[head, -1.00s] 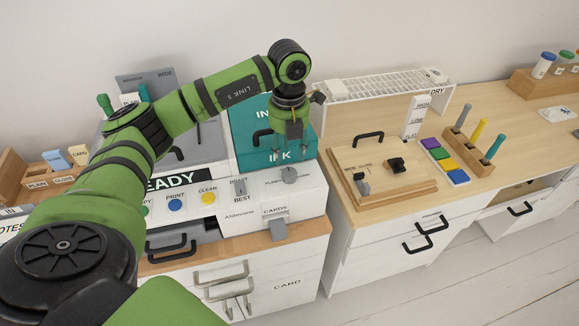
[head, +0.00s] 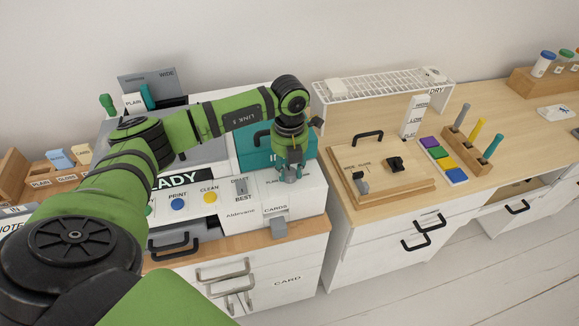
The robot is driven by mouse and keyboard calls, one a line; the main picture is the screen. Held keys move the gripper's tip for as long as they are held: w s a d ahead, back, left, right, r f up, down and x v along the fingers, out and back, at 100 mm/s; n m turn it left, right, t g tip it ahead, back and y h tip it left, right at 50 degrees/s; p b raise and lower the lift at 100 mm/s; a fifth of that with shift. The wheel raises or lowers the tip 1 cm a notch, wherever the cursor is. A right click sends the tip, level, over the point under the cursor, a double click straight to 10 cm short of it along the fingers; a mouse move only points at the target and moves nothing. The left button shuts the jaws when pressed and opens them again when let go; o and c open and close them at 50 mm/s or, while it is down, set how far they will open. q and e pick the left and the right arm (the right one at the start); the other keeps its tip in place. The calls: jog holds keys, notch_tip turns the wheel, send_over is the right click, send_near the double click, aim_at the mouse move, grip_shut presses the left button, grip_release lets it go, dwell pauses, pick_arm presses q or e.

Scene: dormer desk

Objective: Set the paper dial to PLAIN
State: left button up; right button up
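The paper dial (head: 286,179) is a small grey knob on the white front of the printer (head: 240,208), right of the DRAFT/BEST slider. Its printed label is mostly covered, so I cannot read its setting. My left gripper (head: 290,174) points down right at the dial, with its fingertips over or around it. I cannot tell whether the fingers touch the dial or how far they are closed. My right gripper is out of view.
The teal INK door (head: 250,152) is just behind the gripper. The blue PRINT button (head: 178,203) and yellow CLEAN button (head: 210,197) are to the left. A grey CARDS tab (head: 279,229) sticks out below. A wooden board (head: 400,192) lies to the right.

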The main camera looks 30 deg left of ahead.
pick_arm(q)
jog(key=shift+n, duration=0.4)
jog(key=n, duration=0.3)
jog(key=shift+n+b, duration=0.3)
jog(key=shift+n, duration=0.1)
jog(key=n, duration=0.9)
jog(key=n+p, duration=0.1)
jog(key=n, duration=0.3)
jog(key=shift+n, duration=0.3)
jog(key=o, duration=0.9)
jog(key=shift+c, duration=0.2)
